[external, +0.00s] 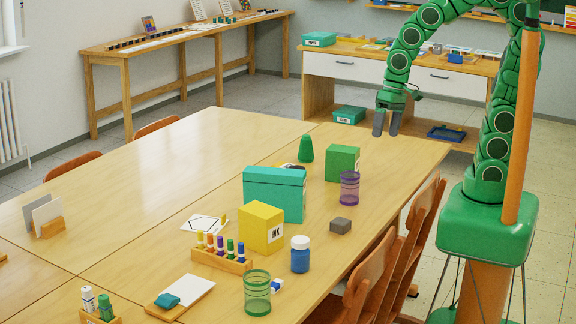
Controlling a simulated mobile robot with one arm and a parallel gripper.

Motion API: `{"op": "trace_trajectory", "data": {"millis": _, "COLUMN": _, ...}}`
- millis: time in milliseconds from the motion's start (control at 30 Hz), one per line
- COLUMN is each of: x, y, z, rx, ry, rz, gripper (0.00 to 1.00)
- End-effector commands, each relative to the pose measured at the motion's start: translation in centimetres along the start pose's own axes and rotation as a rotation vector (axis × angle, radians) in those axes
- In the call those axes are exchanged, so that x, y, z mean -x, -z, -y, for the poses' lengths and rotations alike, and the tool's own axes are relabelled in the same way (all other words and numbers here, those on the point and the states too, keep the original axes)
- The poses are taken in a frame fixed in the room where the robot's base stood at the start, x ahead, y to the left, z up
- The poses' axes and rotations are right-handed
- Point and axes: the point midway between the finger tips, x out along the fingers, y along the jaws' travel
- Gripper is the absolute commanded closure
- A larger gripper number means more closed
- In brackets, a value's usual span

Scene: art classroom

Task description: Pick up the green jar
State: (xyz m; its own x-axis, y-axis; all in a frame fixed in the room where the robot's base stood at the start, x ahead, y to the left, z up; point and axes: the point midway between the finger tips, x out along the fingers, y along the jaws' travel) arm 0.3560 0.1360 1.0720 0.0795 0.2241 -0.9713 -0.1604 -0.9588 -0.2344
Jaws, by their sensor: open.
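A green see-through cylinder with rings (257,293), the most jar-like green thing, stands upright at the table's near edge. A small green bottle with a light label (105,308) stands in a wooden holder at the front left. I cannot tell for sure which is the green jar. My gripper (386,130) is open and empty, with its grey fingers pointing down over the far right part of the table. It is far from both green things, nearer to a green box (342,163) and a purple see-through cylinder (349,188).
A teal box (274,193), yellow box (261,227), blue jar with a white lid (300,255), grey block (341,225) and marker rack (221,259) crowd the table's middle. Chairs (372,278) line the right edge.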

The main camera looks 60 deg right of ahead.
Motion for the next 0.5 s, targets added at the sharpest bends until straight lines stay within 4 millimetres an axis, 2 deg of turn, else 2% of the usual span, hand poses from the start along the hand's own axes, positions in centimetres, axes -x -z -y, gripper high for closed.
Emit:
{"op": "trace_trajectory", "data": {"millis": 33, "x": -0.7, "y": 0.5, "z": 1.7, "rx": -0.016, "ry": 0.029, "rz": -0.002, "gripper": 0.03}}
{"op": "trace_trajectory", "data": {"millis": 200, "x": -2.9, "y": 2.2, "z": 7.7, "rx": -0.113, "ry": 0.145, "rz": -0.023, "gripper": 0.03}}
{"op": "trace_trajectory", "data": {"millis": 500, "x": -6.8, "y": 3.5, "z": 18.0, "rx": -0.327, "ry": 0.345, "rz": 0.002, "gripper": 0.03}}
